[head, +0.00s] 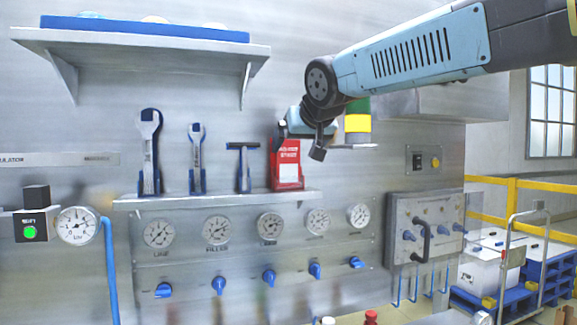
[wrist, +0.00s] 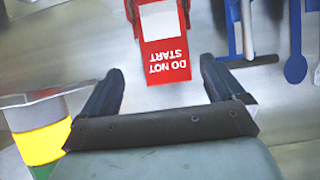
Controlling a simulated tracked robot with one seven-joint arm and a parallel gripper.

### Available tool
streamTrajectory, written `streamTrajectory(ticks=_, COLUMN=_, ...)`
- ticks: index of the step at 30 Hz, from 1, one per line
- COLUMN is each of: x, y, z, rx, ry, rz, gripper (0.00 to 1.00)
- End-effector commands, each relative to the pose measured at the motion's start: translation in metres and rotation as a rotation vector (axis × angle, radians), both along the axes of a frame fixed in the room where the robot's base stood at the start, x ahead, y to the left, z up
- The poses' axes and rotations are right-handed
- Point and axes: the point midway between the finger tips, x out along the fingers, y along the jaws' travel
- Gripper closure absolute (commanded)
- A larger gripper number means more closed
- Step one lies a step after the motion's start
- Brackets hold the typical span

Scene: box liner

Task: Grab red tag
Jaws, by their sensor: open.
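The red tag (head: 287,166) stands on a narrow wall shelf, at the right end of a row of tools. It has a white panel and white lettering. In the wrist view the tag (wrist: 163,40) appears upside down, reading "DO NOT START", beyond and between the fingertips. My gripper (head: 300,130) is just in front of and above the tag's right side in the head view, covering part of its upper edge. In the wrist view my gripper (wrist: 160,82) has its two dark fingers spread wide, with nothing held between them.
A wrench (head: 149,150), a smaller wrench (head: 196,155) and a blue T-handled tool (head: 243,165) stand left of the tag on the shelf (head: 215,199). A green, yellow and white cylinder (head: 357,122) stands close on the right. Gauges and blue knobs lie below.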

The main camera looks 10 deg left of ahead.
Motion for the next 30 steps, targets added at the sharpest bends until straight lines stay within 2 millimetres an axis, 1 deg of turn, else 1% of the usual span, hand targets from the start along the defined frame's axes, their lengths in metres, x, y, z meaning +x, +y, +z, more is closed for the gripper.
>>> streamTrajectory(ticks=5, x=0.005, y=0.005, z=-0.003, rx=0.001, ry=0.0, rz=0.0, gripper=0.04)
streamTrajectory(ticks=12, x=0.025, y=0.025, z=-0.015, rx=-0.001, ry=0.002, rz=0.001, gripper=0.04)
streamTrajectory(ticks=16, x=0.036, y=0.031, z=-0.021, rx=-0.001, ry=0.001, rz=0.0, gripper=0.04)
streamTrajectory(ticks=23, x=0.037, y=0.032, z=-0.022, rx=0.001, ry=-0.001, rz=0.0, gripper=0.04)
streamTrajectory(ticks=26, x=0.037, y=0.032, z=-0.022, rx=0.0, ry=0.0, rz=0.0, gripper=0.12)
streamTrajectory(ticks=30, x=0.037, y=0.032, z=-0.022, rx=0.0, ry=0.0, rz=0.0, gripper=0.25)
